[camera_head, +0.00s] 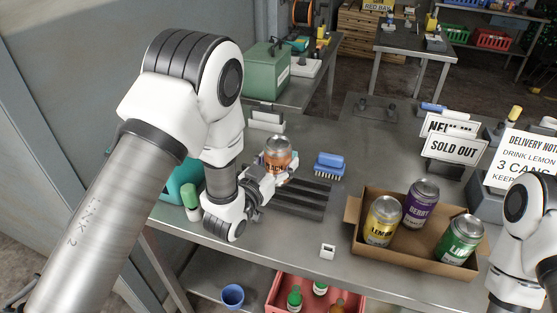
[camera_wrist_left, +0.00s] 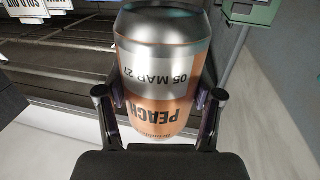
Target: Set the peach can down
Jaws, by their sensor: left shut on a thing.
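The peach can (camera_head: 277,157) is orange with a silver top. My left gripper (camera_head: 268,182) is shut on it and holds it upright over the left part of the metal table. In the left wrist view the can (camera_wrist_left: 160,75) fills the middle, with its PEACH label and a date sticker showing. The fingers of the left gripper (camera_wrist_left: 160,112) press on both its sides. I cannot tell whether the can's base touches anything. My right arm enters at the right edge, but its gripper is out of view.
A dark slotted rack (camera_head: 300,200) lies beside the can. A blue brush (camera_head: 329,163) lies behind it. A cardboard box (camera_head: 366,250) holds lemon, berry and lime cans. SOLD OUT (camera_head: 455,148) and delivery note signs stand at the right. A small white block (camera_head: 327,251) sits near the front edge.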

